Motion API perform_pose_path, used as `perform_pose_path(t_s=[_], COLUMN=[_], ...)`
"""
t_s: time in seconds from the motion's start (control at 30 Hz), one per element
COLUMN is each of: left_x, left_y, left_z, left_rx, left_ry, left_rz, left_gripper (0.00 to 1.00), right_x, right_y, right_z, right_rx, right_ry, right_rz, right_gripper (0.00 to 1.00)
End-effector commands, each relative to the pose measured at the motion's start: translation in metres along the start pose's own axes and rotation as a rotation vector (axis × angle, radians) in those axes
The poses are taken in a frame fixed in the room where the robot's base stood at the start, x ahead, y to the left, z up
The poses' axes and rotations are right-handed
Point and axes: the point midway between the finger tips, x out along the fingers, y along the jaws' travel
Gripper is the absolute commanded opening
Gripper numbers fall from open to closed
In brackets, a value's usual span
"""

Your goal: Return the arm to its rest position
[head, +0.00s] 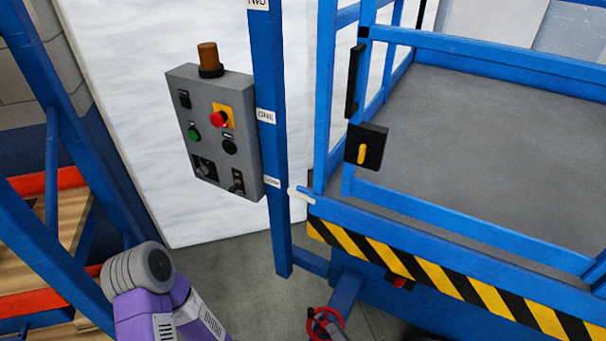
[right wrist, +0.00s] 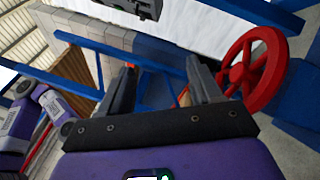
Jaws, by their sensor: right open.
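My right gripper (right wrist: 160,78) is open in the right wrist view, with its two dark fingers apart and nothing visible between them. A red handwheel (right wrist: 253,68) is just to the right of the fingers in that view, apart from the gap between them. In the head view, part of the red wheel (head: 318,320) shows at the bottom edge, with a small grey part beside it. A purple and grey link of my left arm (head: 150,290) is at the lower left of the head view. My left gripper cannot be made out.
A grey control box (head: 218,130) with buttons is on a blue post (head: 276,220). A blue railed platform (head: 480,140) with a striped edge (head: 450,280) fills the right. A blue rack (head: 50,100) with wooden boards stands at left. Grey floor (head: 235,265) shows between.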

Motion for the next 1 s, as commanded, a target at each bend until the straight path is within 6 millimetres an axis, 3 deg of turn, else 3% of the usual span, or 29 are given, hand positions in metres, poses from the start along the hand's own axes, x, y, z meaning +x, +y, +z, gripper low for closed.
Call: perform_pose_path(t_s=[0.03, 0.13, 0.2, 0.3, 0.4, 0.5, 0.7, 0.83, 1.0], left_x=[0.009, 0.020, 0.027, 0.037, 0.048, 0.057, 0.069, 0.071, 0.070], left_y=[-0.003, -0.007, -0.010, -0.014, -0.018, -0.021, -0.026, -0.026, -0.026], left_z=[-0.001, -0.001, -0.001, -0.002, -0.002, -0.003, -0.003, -0.003, -0.003], left_rx=[0.000, 0.000, 0.000, 0.000, 0.000, 0.000, 0.000, 0.000, 0.000], left_ry=[0.000, 0.000, 0.000, 0.000, 0.000, 0.000, 0.000, 0.001, 0.001], left_rz=[0.000, 0.000, 0.000, 0.000, 0.000, 0.000, 0.000, 0.000, 0.000], left_gripper=[0.43, 0.43, 0.43, 0.43, 0.43, 0.43, 0.43, 0.43, 0.43], right_x=[0.002, -0.019, -0.049, -0.097, -0.134, -0.148, -0.123, -0.109, -0.106], right_y=[0.014, 0.039, 0.044, 0.034, 0.009, -0.017, -0.040, -0.039, -0.038], right_z=[-0.035, -0.104, -0.142, -0.170, -0.169, -0.150, -0.110, -0.100, -0.097], right_rx=[-0.083, -0.304, -0.493, -0.798, -1.144, -1.506, -2.083, -2.256, -2.293], right_ry=[0.185, 0.571, 0.831, 1.152, 1.408, 1.574, 1.642, 1.615, 1.607], right_rz=[0.072, 0.236, 0.365, 0.565, 0.779, 0.993, 1.299, 1.381, 1.394], right_gripper=[0.64, 0.64, 0.64, 0.64, 0.64, 0.64, 0.64, 0.64, 0.64])
